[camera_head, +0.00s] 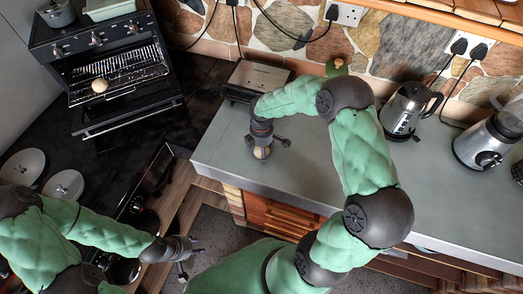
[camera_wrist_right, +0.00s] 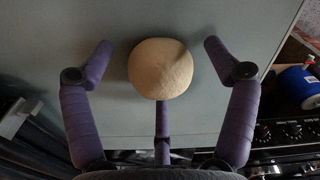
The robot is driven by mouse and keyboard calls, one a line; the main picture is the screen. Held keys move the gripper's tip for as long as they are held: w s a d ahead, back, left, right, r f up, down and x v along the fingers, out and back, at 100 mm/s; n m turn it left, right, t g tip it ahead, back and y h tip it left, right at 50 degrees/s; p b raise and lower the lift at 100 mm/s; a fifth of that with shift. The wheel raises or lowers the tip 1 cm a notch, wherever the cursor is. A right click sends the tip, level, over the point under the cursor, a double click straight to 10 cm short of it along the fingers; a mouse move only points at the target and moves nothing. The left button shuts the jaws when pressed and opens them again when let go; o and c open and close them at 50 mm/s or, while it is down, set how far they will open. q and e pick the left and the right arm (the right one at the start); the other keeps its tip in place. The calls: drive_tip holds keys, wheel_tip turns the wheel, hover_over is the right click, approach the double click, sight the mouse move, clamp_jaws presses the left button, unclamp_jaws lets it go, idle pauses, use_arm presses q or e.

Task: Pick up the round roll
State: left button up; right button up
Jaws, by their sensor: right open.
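The round roll (camera_wrist_right: 160,68) is pale tan and sits on the grey counter in the right wrist view. In the head view the roll (camera_head: 261,153) shows partly below my right gripper (camera_head: 266,142). My right gripper is open, with its fingers spread to the left, right and near side of the roll in the wrist view (camera_wrist_right: 158,62). The side fingers are apart from it; I cannot tell whether the near finger touches it. My left gripper (camera_head: 187,256) is low at the lower left, with its fingers spread and nothing in them.
A toaster (camera_head: 256,78) stands just behind my right gripper. A kettle (camera_head: 404,112) and a blender (camera_head: 486,143) stand further right. An open oven (camera_head: 118,74) at upper left holds another round tan thing (camera_head: 99,86) on its rack. The counter's middle is clear.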

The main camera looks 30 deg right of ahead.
drive_tip(key=c, duration=0.9)
